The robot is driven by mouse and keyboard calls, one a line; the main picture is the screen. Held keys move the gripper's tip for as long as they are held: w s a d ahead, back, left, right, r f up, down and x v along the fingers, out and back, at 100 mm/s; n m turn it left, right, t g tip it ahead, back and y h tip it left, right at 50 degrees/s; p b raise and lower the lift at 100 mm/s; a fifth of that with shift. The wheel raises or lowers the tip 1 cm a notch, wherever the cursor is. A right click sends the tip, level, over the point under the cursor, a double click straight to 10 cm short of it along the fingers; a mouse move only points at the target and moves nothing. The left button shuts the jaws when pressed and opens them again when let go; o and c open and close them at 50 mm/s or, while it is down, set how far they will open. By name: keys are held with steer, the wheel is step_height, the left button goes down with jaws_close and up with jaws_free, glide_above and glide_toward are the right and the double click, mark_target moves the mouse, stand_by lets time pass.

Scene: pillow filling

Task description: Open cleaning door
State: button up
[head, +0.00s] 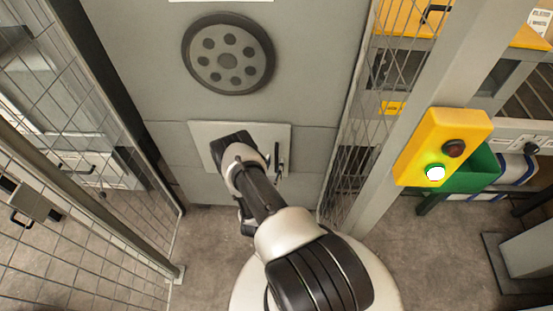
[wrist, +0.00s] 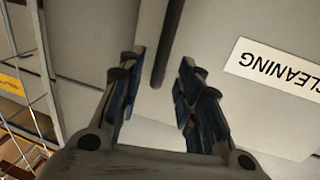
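The cleaning door is a pale square panel (head: 203,134) low on the grey machine wall in the head view. A dark vertical handle (head: 278,158) is at its right side. In the wrist view a white label reading "CLEANING" (wrist: 275,70) appears upside down on the panel. The dark handle bar (wrist: 168,45) comes down from the top of that view, its lower end between and just beyond my fingertips. My gripper (wrist: 158,85) is open, with blue-padded fingers on either side of the bar's line, and holds nothing. In the head view my arm hides part of the door and the gripper.
A round dark vent (head: 228,55) is above the door. Mesh fences stand at left (head: 95,215) and right (head: 350,150). A yellow button box (head: 443,145) with a lit green button is on the right post. Bare floor (head: 215,235) lies before the door.

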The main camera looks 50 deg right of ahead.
mark_target(276, 158)
steer(key=shift+b+x, duration=0.45)
steer(key=shift+x, duration=1.75)
jaws_close()
